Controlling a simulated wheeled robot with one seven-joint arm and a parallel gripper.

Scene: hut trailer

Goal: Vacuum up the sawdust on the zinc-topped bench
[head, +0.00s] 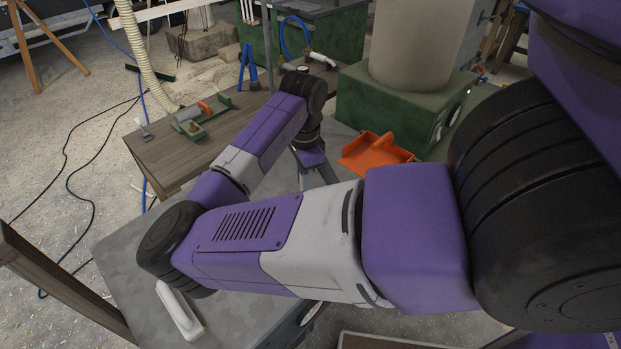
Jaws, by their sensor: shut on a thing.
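The zinc-topped bench (118,252) has a mottled grey top, and my arm covers much of it in the head view. I cannot make out sawdust on the visible part. A long white object (178,311) lies on the bench near its front left; I cannot tell what it is. My gripper (319,174) points down beyond my forearm, over the far part of the bench. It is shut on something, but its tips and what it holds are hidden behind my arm. No vacuum can be clearly made out.
An orange dustpan (376,153) lies to the right of my gripper. A wooden table (165,150) with a green tool (188,130) stands at the left. A ribbed hose (140,50) hangs behind it. A green machine base (385,105) stands at the back. Cables cross the littered floor.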

